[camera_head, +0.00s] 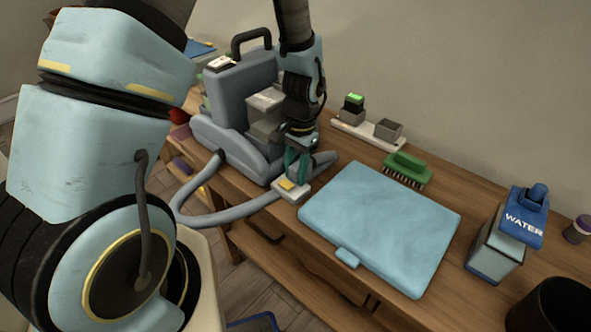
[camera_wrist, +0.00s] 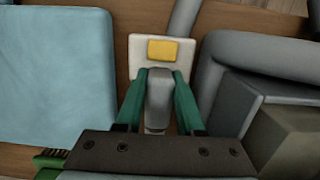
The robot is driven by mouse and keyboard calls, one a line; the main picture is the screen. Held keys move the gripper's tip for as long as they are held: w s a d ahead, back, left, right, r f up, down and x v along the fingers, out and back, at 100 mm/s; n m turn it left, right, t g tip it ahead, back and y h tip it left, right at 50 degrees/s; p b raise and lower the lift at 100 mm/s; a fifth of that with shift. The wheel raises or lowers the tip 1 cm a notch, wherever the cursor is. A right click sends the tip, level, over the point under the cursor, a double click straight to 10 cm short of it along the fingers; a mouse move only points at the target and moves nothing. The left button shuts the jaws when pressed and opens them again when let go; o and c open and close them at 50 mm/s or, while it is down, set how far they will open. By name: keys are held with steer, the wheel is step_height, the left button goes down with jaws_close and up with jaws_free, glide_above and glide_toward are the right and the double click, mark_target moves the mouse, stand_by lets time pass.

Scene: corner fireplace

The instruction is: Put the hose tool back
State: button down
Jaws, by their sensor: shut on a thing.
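My gripper (camera_head: 297,172) points down beside the grey hose machine (camera_head: 238,95), its two green fingers shut on the grey hose tool. In the wrist view the hose tool (camera_wrist: 159,98) lies between the fingers (camera_wrist: 160,76). A pale block with a yellow patch (camera_head: 291,192) is at the fingertips, on the table's front edge; it also shows in the wrist view (camera_wrist: 145,47). I cannot tell whether the tool touches or is joined to this block. The grey hose (camera_head: 190,197) loops from the machine over the front edge and back toward the block.
A light blue flat case (camera_head: 382,225) lies just right of the block. Behind it are a green brush (camera_head: 407,169) and a pale strip with dark blocks (camera_head: 368,130). A water container (camera_head: 505,235) and a dark cup (camera_head: 552,305) stand at the right.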

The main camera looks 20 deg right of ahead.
steer(key=shift+f, duration=0.1)
steer(key=c, duration=0.5)
jaws_free()
steer(key=r, duration=0.4)
steer(key=r+b, duration=0.1)
steer(key=r, duration=0.3)
steer(key=d+r+b, duration=0.1)
steer(key=r, duration=0.3)
steer(key=shift+w+d+r, duration=0.1)
steer(key=shift+w+r, duration=0.05)
steer(key=shift+w, duration=0.15)
